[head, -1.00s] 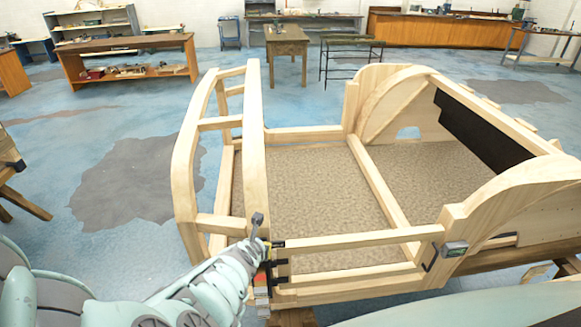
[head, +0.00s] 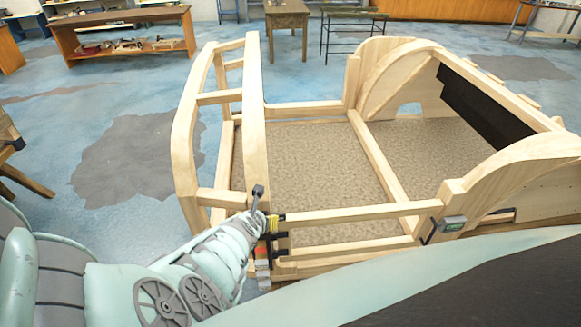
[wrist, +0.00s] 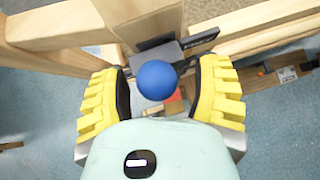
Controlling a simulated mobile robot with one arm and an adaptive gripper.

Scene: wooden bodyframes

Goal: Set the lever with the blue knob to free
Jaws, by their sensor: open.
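The blue knob (wrist: 157,80) shows in the wrist view, at the middle, between the two yellow fingers of my gripper (wrist: 160,95). My gripper is open, with a gap on each side of the knob. A dark grey lever part or bracket (wrist: 155,53) lies just behind the knob against the wooden frame. In the head view my gripper (head: 270,225) is at the near left corner of the wooden bodyframe (head: 345,214). The knob is hidden there by my arm and gripper. The lever's markings cannot be read.
A coloured strip with orange and red parts (head: 262,270) hangs below the corner in the head view. A grey-green device (head: 454,223) is clamped on the frame to the right. Wooden beams surround the gripper closely.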

